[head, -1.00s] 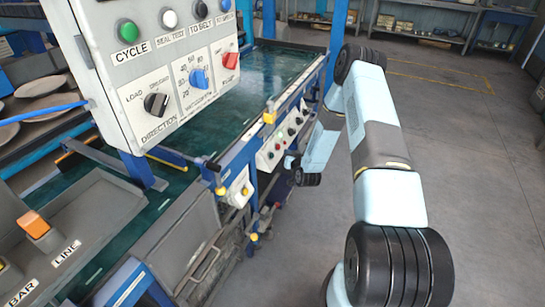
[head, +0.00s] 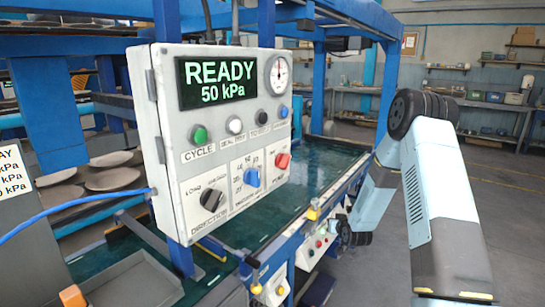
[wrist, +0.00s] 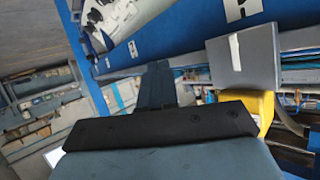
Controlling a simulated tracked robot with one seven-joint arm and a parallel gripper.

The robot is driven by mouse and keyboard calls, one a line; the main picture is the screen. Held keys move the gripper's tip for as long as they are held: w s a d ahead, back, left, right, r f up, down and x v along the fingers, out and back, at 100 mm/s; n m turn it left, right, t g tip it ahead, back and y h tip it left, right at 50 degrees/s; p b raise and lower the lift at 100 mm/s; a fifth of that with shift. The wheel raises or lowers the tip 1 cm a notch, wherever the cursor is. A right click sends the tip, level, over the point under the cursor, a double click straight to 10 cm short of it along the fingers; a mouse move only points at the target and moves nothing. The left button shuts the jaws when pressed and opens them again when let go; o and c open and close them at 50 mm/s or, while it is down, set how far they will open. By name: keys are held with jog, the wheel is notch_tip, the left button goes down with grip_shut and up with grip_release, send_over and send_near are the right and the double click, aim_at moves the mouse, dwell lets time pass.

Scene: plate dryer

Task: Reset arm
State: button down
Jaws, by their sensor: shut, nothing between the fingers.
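My arm reaches up at the right of the head view, bends at a black-ringed joint and comes down towards the side of the plate dryer. Its lower end is partly hidden behind the dryer's control parts, and the fingers cannot be made out there. In the wrist view my gripper (wrist: 155,88) shows as a dark bar with fingers close together in the middle. It is shut and holds nothing. The control box (head: 225,135) stands at the centre of the head view, with its screen reading READY 50 kPa.
A green belt bed (head: 325,165) runs back beside the control box. Blue frame posts (head: 317,90) stand around it. Several round plates (head: 112,178) lie on racks at left. Shelves with bins (head: 490,97) line the back wall. Grey floor (head: 510,185) is open at right.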

jog(key=s+r+g+h, duration=0.1)
jog(key=s+r, duration=0.4)
jog(key=r, duration=0.4)
jog(key=s+r+g, duration=0.1)
jog(key=s+r, duration=0.4)
jog(key=r, duration=0.4)
jog(key=s+r+g+h, duration=0.1)
jog(key=s+r+g, duration=0.1)
jog(key=s+r, duration=0.55)
jog(key=s+r+g, duration=0.1)
jog(key=s+r, duration=0.3)
jog(key=s, duration=0.6)
jog(key=s+r+g, duration=0.1)
jog(key=s+r, duration=0.3)
jog(key=s, duration=0.7)
jog(key=s+a+r+g, duration=0.1)
jog(key=s+r, duration=0.2)
jog(key=s, duration=0.7)
jog(key=shift+s+r, duration=0.15)
jog(key=shift+r, duration=0.25)
jog(key=shift+a, duration=0.15)
dwell(1.1)
